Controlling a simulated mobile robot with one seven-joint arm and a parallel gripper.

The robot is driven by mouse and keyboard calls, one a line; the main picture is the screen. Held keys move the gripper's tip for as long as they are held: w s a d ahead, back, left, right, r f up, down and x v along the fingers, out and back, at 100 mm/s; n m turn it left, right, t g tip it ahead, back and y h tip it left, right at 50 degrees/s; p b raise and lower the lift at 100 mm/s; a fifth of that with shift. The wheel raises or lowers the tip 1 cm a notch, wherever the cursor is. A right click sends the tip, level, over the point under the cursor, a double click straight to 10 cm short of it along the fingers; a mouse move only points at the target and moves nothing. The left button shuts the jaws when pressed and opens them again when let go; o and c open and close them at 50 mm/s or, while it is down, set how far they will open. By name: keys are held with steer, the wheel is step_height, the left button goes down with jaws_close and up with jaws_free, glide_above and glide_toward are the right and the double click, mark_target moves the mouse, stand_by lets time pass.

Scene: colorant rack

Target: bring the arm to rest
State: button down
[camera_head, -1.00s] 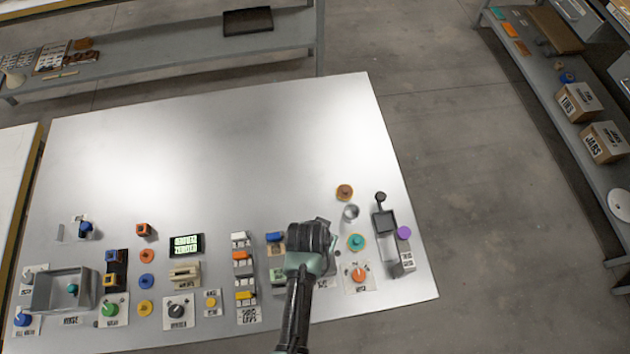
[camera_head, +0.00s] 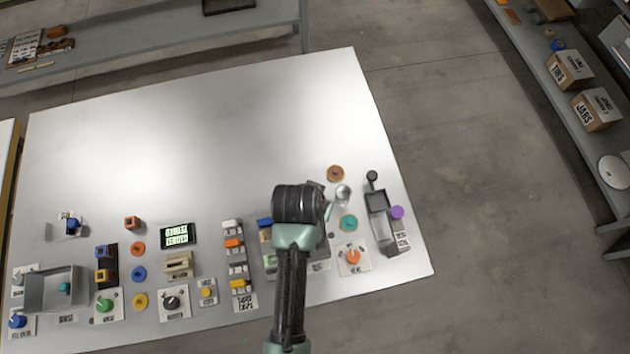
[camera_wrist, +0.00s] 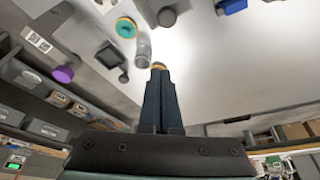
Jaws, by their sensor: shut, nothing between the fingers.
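My gripper (camera_wrist: 160,82) is shut and empty in the wrist view, its two dark fingers pressed together. In the head view my arm reaches up from the bottom edge over the front right part of the grey table (camera_head: 230,120), and the wrist hides the fingertips and some items below. In the wrist view an orange-brown ring (camera_wrist: 158,66) shows just past the fingertips; I cannot tell the gap. The ring also shows in the head view (camera_head: 335,173), behind a clear cylinder (camera_head: 343,192).
Right of my arm are a teal ring (camera_head: 348,223), an orange knob (camera_head: 352,256), a dark stand (camera_head: 377,203) and a purple disc (camera_head: 396,212). Left are white and orange blocks (camera_head: 233,243), a display (camera_head: 178,234) and a grey bin (camera_head: 50,290). The table's back half is clear.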

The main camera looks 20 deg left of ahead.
steer(key=w+d+r+t+y+b, duration=0.1)
steer(key=w+r+t, duration=0.4)
steer(key=r, duration=0.6)
steer(key=w+r+t+b, duration=0.1)
steer(key=w+r+t, duration=0.2)
steer(key=w+r, duration=0.55)
steer(key=w+d+r+t+y+b, duration=0.1)
steer(key=w+r+t+b, duration=0.2)
steer(key=r, duration=1)
steer(key=s+d+r+t, duration=0.1)
steer(key=d+r+t, duration=0.15)
steer(key=r, duration=0.65)
steer(key=s+d+r+t, duration=0.1)
steer(key=r+t, duration=0.3)
steer(key=r, duration=0.5)
steer(key=s+d+r+t+h, duration=0.1)
steer(key=s+r+t, duration=0.2)
steer(key=s+r, duration=0.2)
steer(key=s+d+r+t+h+b, duration=0.1)
steer(key=s+d+r+t, duration=0.1)
steer(key=s+r, duration=0.4)
step_height(320, 180, up, 4)
steer(key=shift+s+d+f+t, duration=0.15)
steer(key=shift+d+f+t, duration=0.15)
steer(key=shift+t, duration=0.25)
